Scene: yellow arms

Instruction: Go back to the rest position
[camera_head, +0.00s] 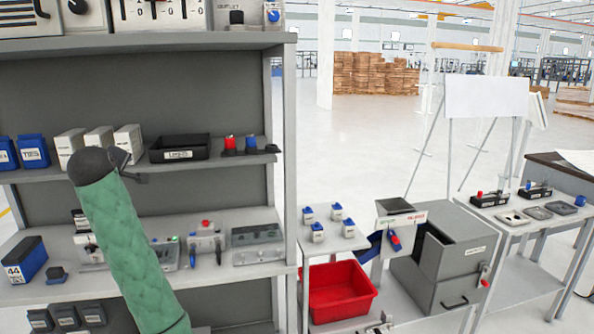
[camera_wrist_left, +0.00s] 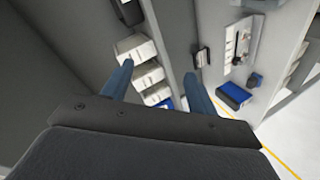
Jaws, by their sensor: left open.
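My left arm, in a green sleeve, rises in front of the shelf unit (camera_head: 200,85) in the head view. Its dark wrist hides most of my left gripper (camera_head: 125,165), which is at the middle shelf, near the white boxes (camera_head: 98,138) and left of a black tray (camera_head: 180,154). In the left wrist view my left gripper (camera_wrist_left: 157,85) has its two blue fingers apart, with nothing held between them. White boxes (camera_wrist_left: 148,74) show beyond the fingers. My right gripper is not in view.
Blue boxes (camera_head: 32,150) stand on the middle shelf at the left. Small devices (camera_head: 205,240) stand on the lower shelf. Right of the shelf are a red bin (camera_head: 340,291) and a grey metal box (camera_head: 455,255). Open floor (camera_head: 370,140) lies behind.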

